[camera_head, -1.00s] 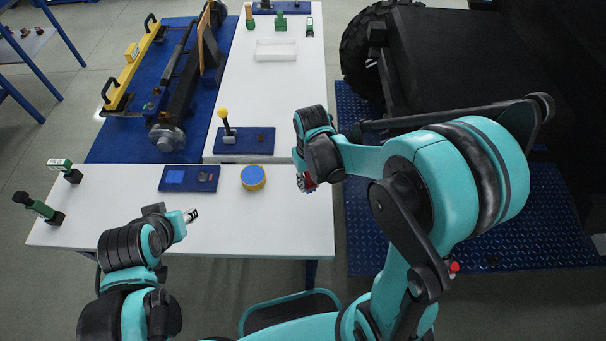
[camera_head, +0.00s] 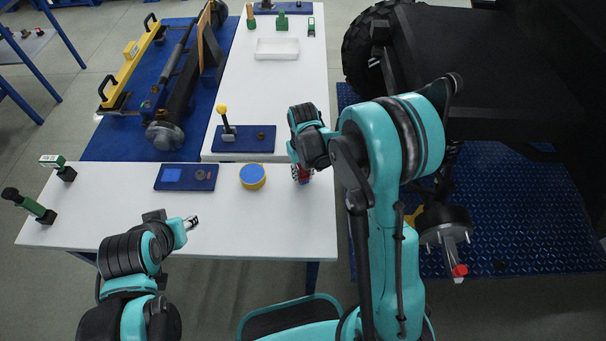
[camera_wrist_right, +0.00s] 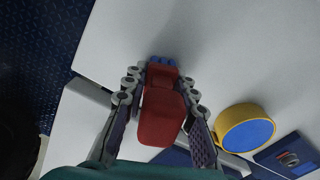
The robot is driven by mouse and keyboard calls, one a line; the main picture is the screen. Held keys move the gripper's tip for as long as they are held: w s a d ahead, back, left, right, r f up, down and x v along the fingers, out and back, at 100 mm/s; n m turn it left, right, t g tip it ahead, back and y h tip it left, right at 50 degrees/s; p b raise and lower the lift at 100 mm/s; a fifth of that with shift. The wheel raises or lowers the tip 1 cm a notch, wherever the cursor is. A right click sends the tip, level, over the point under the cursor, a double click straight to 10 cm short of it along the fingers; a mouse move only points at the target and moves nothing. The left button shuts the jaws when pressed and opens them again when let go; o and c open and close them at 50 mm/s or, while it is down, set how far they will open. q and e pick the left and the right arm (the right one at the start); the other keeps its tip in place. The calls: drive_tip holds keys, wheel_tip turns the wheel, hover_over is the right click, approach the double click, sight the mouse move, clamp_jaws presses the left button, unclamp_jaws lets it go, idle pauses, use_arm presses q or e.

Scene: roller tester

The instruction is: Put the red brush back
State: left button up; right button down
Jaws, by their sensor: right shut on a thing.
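The red brush (camera_wrist_right: 160,115) is between the fingers of my right gripper (camera_wrist_right: 157,90) in the right wrist view. Its red body faces the camera and a blue end shows at the far tip. In the head view, my right gripper (camera_head: 302,175) is shut on the brush above the right side of the front white table (camera_head: 255,225). The brush is mostly hidden there by the wrist. My left gripper (camera_head: 190,222) is over the middle-left of the same table, with no object visible in it. Its finger opening is too small to judge.
A round yellow tin with a blue top (camera_head: 253,176) stands just left of my right gripper. Blue trays (camera_head: 168,186) and (camera_head: 228,146) lie nearby. Green-handled tools (camera_head: 36,210) stand at the far left. A white tray (camera_head: 277,56) lies farther back. The table front is clear.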

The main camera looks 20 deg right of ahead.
drive_tip(key=shift+f, duration=0.15)
drive_tip(key=c, duration=1.2)
unclamp_jaws()
